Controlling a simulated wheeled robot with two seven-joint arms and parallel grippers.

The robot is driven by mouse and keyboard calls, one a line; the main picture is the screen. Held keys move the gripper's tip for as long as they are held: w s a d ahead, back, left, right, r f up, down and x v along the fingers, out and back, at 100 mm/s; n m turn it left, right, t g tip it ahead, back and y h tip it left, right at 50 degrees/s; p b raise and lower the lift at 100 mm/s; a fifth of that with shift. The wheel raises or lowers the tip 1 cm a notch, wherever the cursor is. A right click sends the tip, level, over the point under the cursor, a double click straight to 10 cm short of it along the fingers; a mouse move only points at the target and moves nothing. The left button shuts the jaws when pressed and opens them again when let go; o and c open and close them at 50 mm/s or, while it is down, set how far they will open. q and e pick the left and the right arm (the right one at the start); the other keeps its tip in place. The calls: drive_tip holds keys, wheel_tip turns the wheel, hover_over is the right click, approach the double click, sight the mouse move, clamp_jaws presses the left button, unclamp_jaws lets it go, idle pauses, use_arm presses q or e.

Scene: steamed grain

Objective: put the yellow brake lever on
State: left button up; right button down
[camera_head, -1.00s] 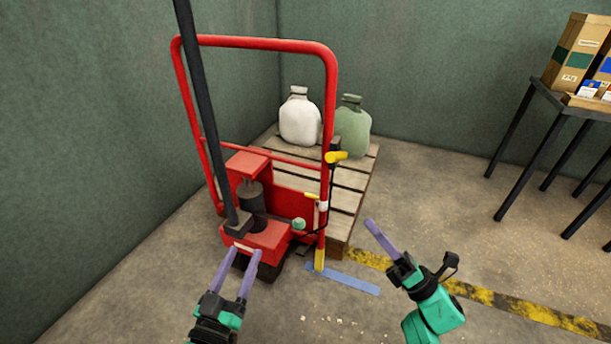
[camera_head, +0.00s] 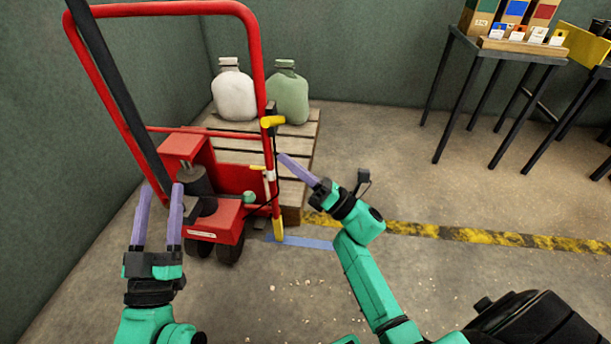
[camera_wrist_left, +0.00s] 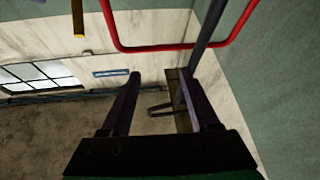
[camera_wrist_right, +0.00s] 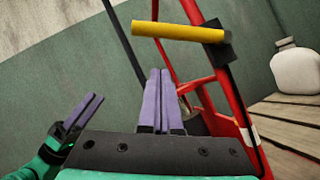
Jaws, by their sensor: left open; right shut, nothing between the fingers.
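The yellow brake lever (camera_head: 272,121) sticks out to the left from a black mount on the right post of the red cart (camera_head: 254,60). In the right wrist view the lever (camera_wrist_right: 180,32) lies roughly level, above my fingertips. My right gripper (camera_head: 281,156) is shut and empty, a little below and right of the lever; no contact shows. It also shows in the right wrist view (camera_wrist_right: 159,73). My left gripper (camera_head: 161,190) is open and empty, in front of the cart's left side. It also shows in the left wrist view (camera_wrist_left: 159,75).
A wooden pallet (camera_head: 307,140) with a white sack (camera_head: 235,95) and a green sack (camera_head: 288,95) stands behind. A dark pole (camera_head: 110,85) leans across the left.

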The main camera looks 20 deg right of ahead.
sight(273, 121)
use_arm(q)
drive_tip(key=r, duration=0.2)
drive_tip(key=r+t, duration=0.2)
drive_tip(key=r, duration=0.1)
drive_tip(key=shift+s+a+r+m+h, duration=0.3)
drive_tip(key=shift+a, duration=0.05)
use_arm(e)
drive_tip(key=w+r, duration=0.1)
drive_tip(key=r, duration=0.1)
drive_tip(key=w+r, duration=0.2)
drive_tip(key=shift+a, duration=0.2)
